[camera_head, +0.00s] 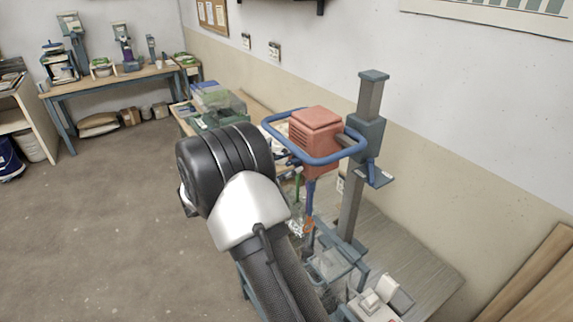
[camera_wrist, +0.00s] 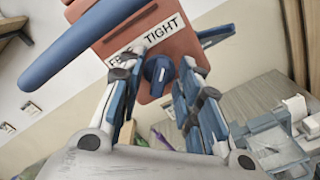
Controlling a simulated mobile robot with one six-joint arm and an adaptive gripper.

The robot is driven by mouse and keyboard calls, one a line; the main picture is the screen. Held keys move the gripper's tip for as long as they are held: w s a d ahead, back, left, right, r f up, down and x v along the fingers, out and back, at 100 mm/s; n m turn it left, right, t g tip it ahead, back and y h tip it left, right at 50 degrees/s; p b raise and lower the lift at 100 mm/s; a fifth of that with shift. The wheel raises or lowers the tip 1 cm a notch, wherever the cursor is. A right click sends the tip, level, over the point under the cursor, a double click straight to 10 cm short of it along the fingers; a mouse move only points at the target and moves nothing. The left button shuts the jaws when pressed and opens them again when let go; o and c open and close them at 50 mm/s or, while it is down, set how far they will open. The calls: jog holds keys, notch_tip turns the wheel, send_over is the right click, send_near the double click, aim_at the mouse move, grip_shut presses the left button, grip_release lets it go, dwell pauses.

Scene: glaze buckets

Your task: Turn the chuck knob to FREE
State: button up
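The chuck knob (camera_wrist: 157,75) is a round dark blue knob with a raised grip on a red-orange panel (camera_wrist: 108,42) in the wrist view. A white label (camera_wrist: 158,37) above it reads TIGHT on the right; the left word, starting with F, is partly covered by my left finger. I cannot tell for sure which word the knob points to. My gripper (camera_wrist: 161,66) is open, with one finger on each side of the knob and a visible gap to each. In the head view, the red mixer housing (camera_head: 315,140) shows, but the knob does not.
A blue ring handle (camera_head: 347,157) surrounds the housing; its bar (camera_wrist: 75,45) crosses the upper left of the wrist view. A grey column (camera_head: 352,205) stands right of the housing. A workbench (camera_head: 105,82) stands at the back left.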

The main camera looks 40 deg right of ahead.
jog(key=shift+c, duration=0.4)
grip_shut()
jog(key=shift+r+p, duration=0.1)
jog(key=shift+p, duration=0.25)
jog(key=n+p, duration=0.3)
jog(key=shift+r, duration=0.1)
jog(key=n+p, duration=0.3)
jog(key=shift+n, duration=0.4)
jog(key=n+p, duration=0.4)
jog(key=n, duration=0.1)
jog(key=shift+w, duration=0.15)
jog(key=n+p, duration=0.3)
jog(key=n, duration=0.3)
jog(key=shift+f, duration=0.2)
